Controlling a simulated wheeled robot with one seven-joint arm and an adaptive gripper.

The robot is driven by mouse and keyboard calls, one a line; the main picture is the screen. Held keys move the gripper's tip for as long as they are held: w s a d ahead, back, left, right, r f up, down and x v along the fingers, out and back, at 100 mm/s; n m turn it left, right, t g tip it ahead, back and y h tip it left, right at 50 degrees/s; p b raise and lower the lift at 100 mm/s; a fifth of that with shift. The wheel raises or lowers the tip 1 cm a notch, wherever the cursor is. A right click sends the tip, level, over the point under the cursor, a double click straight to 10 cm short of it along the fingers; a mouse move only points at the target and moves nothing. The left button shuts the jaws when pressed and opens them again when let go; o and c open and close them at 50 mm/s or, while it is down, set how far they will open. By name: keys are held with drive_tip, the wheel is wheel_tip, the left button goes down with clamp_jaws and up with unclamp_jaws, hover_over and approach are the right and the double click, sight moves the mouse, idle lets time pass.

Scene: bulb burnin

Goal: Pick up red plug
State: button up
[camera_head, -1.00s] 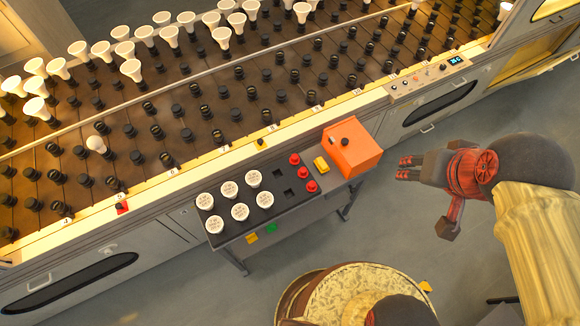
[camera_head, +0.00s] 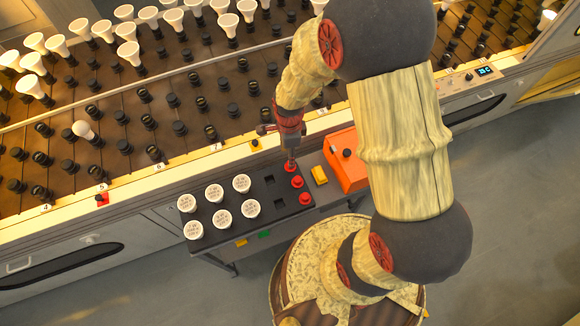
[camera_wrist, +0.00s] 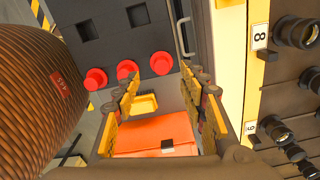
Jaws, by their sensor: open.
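Three red plugs stand in a column on the dark tray (camera_head: 275,215) of the small cart. They are the back plug (camera_head: 291,167), the middle plug (camera_head: 297,181) and the front plug (camera_head: 305,198). My gripper (camera_head: 290,157) points down at the back plug, the one nearest the rack. In the wrist view my gripper (camera_wrist: 161,80) is open and empty, its fingers spread apart. The back plug (camera_wrist: 161,63) shows just beyond the gap between the fingertips. The middle plug (camera_wrist: 127,70) and front plug (camera_wrist: 96,79) lie to its left. I cannot tell the exact height above the plug.
Several white bulbs (camera_head: 214,193) stand on the tray's left, with empty square sockets (camera_head: 269,180) beside the plugs. A yellow block (camera_head: 319,176) and an orange box (camera_head: 346,173) sit right of the plugs. The long socket rack (camera_head: 140,165) runs close behind the cart.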

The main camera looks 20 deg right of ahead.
drive_tip(key=f+b, duration=0.3)
drive_tip(key=f, duration=0.4)
drive_tip(key=shift+d+f, duration=0.15)
drive_tip(key=shift+d, duration=0.05)
drive_tip(key=shift+w, duration=0.1)
drive_tip(key=shift+c, duration=0.4)
drive_tip(key=c, duration=0.7)
drive_tip(key=shift+c, duration=0.8)
